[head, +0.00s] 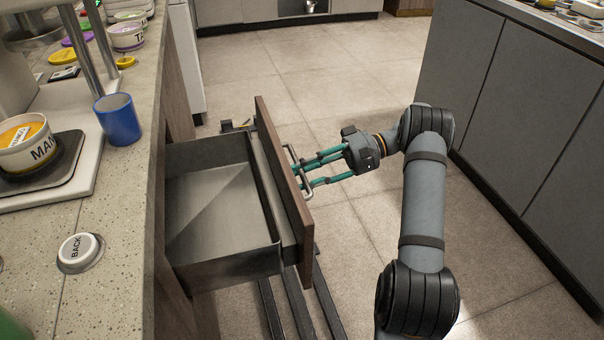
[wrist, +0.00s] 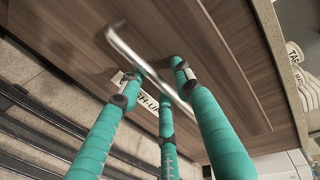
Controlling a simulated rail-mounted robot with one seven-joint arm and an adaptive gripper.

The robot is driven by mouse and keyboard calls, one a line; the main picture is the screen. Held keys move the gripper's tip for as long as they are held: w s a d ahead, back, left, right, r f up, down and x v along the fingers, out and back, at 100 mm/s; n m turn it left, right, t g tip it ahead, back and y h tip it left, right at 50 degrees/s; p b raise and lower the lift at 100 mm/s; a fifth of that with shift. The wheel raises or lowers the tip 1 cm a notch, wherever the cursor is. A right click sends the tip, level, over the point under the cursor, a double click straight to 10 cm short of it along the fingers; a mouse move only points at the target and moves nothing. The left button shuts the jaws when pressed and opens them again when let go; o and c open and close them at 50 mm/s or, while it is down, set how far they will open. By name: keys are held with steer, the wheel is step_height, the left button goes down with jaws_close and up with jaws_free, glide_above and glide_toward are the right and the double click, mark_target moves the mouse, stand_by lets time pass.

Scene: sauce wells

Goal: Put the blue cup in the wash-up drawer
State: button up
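The blue cup (head: 118,122) stands upright on the counter near its edge, beside a raised pale board. The wash-up drawer (head: 222,262) is pulled out below the counter, and the visible part of its inside is empty. Its wooden front bears a partly hidden label (wrist: 146,101) in the wrist view. My gripper (head: 303,174) is at the outside of the drawer front. Its teal fingers are spread and roughly parallel, on both sides of the metal handle (wrist: 125,45). I cannot tell whether any finger touches the handle.
A mango tub (head: 27,157) sits on a dark pad to the left of the cup. A round BACK button (head: 80,250) is on the counter in front. Grey cabinets (head: 530,120) stand at the right. The floor (head: 350,90) between is clear.

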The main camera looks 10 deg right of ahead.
steer(key=d+r, duration=0.2)
steer(key=d, duration=0.9)
steer(key=shift+w+d+r, duration=0.2)
steer(key=shift+w+d, duration=0.1)
steer(key=shift+d, duration=0.05)
stand_by(0.4)
steer(key=shift+s+a+f, duration=0.1)
steer(key=shift+a+f, duration=0.3)
steer(key=shift+a, duration=1.55)
steer(key=shift+s+a+f, duration=0.15)
steer(key=shift+a+f, duration=0.3)
steer(key=shift+a, duration=1.45)
steer(key=shift+s+a+f, duration=0.1)
steer(key=shift+a+f, duration=0.3)
steer(key=shift+a, duration=1.55)
